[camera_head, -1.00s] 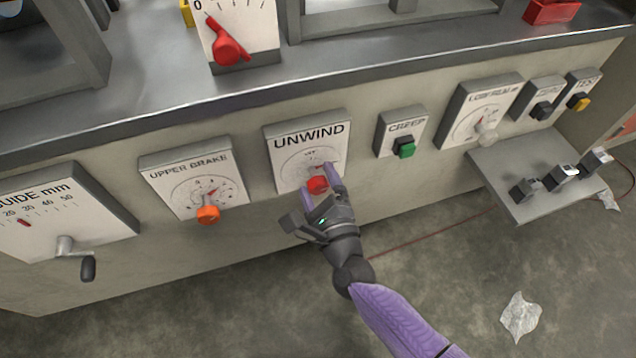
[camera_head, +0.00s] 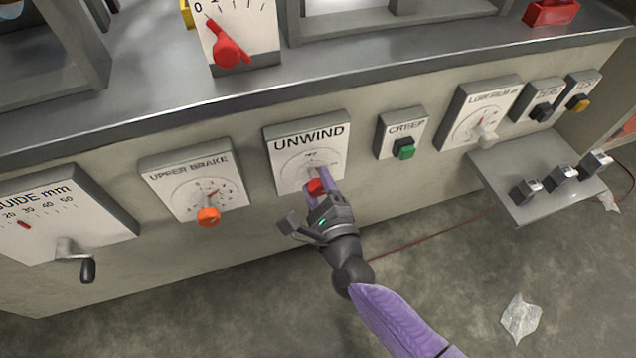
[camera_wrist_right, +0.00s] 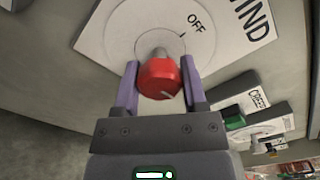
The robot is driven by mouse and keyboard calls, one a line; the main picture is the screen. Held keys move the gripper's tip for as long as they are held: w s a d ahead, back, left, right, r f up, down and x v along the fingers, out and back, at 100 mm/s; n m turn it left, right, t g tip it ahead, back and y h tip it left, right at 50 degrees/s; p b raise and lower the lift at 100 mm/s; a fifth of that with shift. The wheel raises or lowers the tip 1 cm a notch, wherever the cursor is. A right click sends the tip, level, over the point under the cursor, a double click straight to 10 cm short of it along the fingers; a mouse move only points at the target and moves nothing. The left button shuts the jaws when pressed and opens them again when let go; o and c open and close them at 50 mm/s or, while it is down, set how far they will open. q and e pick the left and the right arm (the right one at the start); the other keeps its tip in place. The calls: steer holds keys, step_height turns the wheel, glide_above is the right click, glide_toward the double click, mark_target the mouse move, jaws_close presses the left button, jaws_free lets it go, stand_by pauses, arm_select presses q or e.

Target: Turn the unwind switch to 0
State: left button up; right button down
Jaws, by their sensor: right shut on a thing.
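The unwind switch is a red knob (camera_head: 315,186) on a white panel (camera_head: 284,176) headed UNWIND, on the front of the grey machine. In the right wrist view the red knob (camera_wrist_right: 160,78) sits between the two purple fingers, with OFF printed on the dial beside it. A pale line marks the knob's face. My right gripper (camera_head: 317,187) is shut on the knob, one finger on each side. The wrist view also shows my right gripper (camera_wrist_right: 160,85). Fingers hide part of the dial in the head view. My left gripper is not in view.
The upper brake panel (camera_head: 185,172) with its orange knob (camera_head: 208,215) is to the left. The creep panel with a green button (camera_head: 404,149) is to the right. A small shelf (camera_head: 515,205) with several dark blocks juts out farther right. The floor in front holds crumpled paper (camera_head: 520,318).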

steer(key=n, duration=0.2)
steer(key=shift+n, duration=0.3)
steer(key=shift+n+p, duration=0.35)
steer(key=shift+n, duration=1.45)
steer(key=n+p, duration=0.1)
steer(key=n, duration=0.4)
steer(key=shift+n, duration=0.3)
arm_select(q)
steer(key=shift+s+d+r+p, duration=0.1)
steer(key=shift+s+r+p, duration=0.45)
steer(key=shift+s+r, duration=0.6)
arm_select(e)
steer(key=n, duration=0.5)
steer(key=shift+n, duration=0.4)
steer(key=shift+c, duration=0.7)
jaws_free()
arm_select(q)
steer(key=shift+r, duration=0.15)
arm_select(e)
steer(key=shift+s, duration=0.1)
